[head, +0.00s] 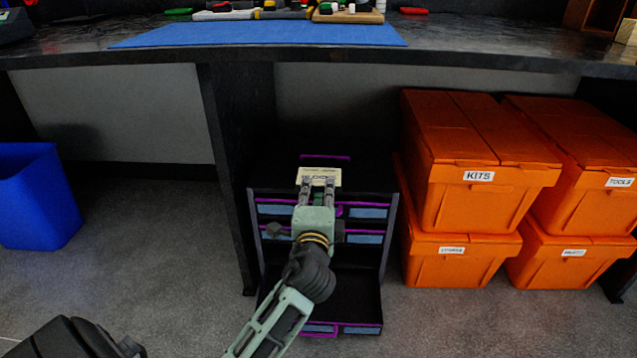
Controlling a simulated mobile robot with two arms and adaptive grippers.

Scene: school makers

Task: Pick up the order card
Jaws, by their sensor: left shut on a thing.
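The order card (319,173) is a small cream card with dark print, at the top of a black drawer cabinet (369,172) under the workbench. My left gripper (318,188) reaches up from the bottom of the head view and is shut on the card's near edge. The fingers cover part of the card's lower side. I cannot tell whether the card touches the cabinet top or is just above it. My right gripper is not in view.
The cabinet has purple-edged drawers, the lowest pulled open (352,292). Stacked orange bins (480,150) stand close on the right. A dark bench leg (226,150) is on the left, with a blue bin (38,195) beyond. The workbench (450,55) overhangs above.

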